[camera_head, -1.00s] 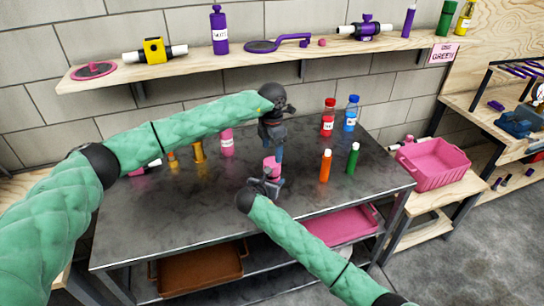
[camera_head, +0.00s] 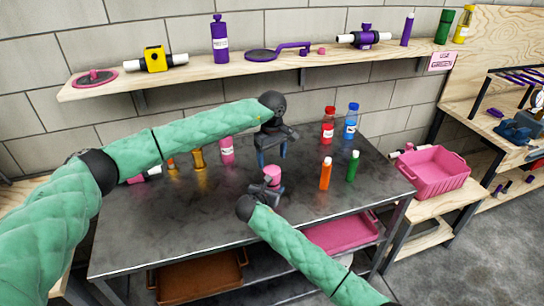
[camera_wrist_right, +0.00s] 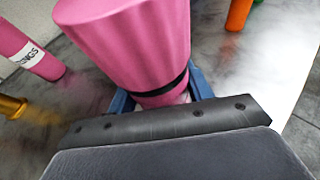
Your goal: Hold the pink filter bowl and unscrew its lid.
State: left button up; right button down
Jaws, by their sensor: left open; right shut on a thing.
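The pink filter bowl (camera_head: 272,171) stands upright over the middle of the metal table (camera_head: 190,225). My right gripper (camera_head: 267,187) is shut on its lower part. In the right wrist view, the filter bowl (camera_wrist_right: 135,40) is wide and pink at the top, with a dark band lower down near the blue fingers of my right gripper (camera_wrist_right: 160,100). I cannot tell lid from bowl clearly. My left gripper (camera_head: 271,158) is open and points down, just above the bowl's top, its two blue fingers apart. Nothing shows between them.
Red (camera_head: 328,125) and blue (camera_head: 351,121) bottles stand at the back right, orange (camera_head: 325,174) and green (camera_head: 352,166) ones in front. A pink labelled bottle (camera_head: 227,150) and gold item (camera_head: 199,154) stand left. A pink crate (camera_head: 433,172) is beyond the table's right side. The front left is clear.

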pick_arm(q)
jog(key=m, duration=0.6)
jog(key=shift+m, duration=0.4)
jog(key=m, duration=0.6)
